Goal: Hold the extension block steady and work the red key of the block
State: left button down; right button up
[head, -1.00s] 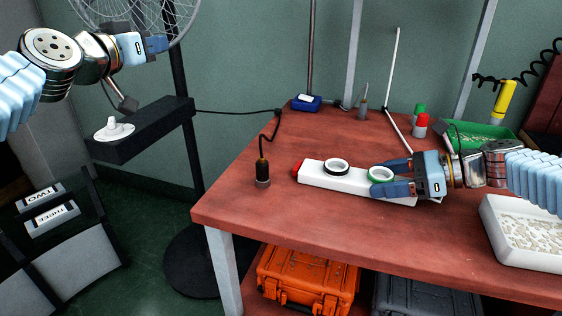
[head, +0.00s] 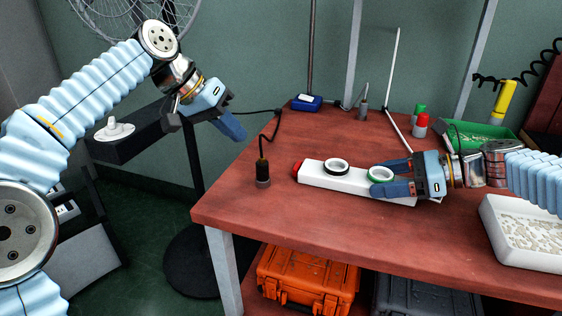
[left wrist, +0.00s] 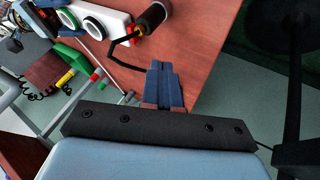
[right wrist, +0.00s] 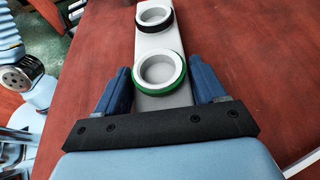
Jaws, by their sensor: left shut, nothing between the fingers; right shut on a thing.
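The white extension block (head: 318,178) lies on the red table, with a black-ringed socket (head: 336,166) and a green-ringed socket (head: 381,174) on top. Its red key (head: 297,171) is at the left end. My right gripper (head: 392,180) is shut on the block's right part, one finger on each side, as the right wrist view (right wrist: 160,90) also shows. My left gripper (head: 238,133) is shut and empty in the air, left of the table's back left edge and pointing down to the right. In the left wrist view its fingers (left wrist: 163,84) are together, with the block (left wrist: 98,18) beyond them.
A black plug with a cord (head: 263,174) stands left of the red key. A white tray (head: 520,255) and a green tray (head: 480,137) lie to the right. A black shelf (head: 125,145) and fan stand lie left of the table.

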pick_arm(q)
jog(key=shift+f, duration=0.1)
send_near(281, 176)
jog(key=w+f, duration=0.1)
jog(key=w+d+f, duration=0.1)
jog(key=f, duration=0.1)
jog(key=w+d+f, duration=0.1)
jog(key=shift+w+f, duration=0.15)
jog(key=shift+f, duration=0.15)
jog(key=shift+s+d+r, duration=0.1)
jog(key=shift+s+d, duration=0.1)
jog(key=shift+d, duration=0.4)
jog(key=shift+s+d+r, duration=0.1)
jog(key=shift+s+d, duration=0.1)
jog(key=shift+d, duration=0.45)
jog(key=shift+s+d, duration=0.2)
jog(key=shift+d, duration=0.45)
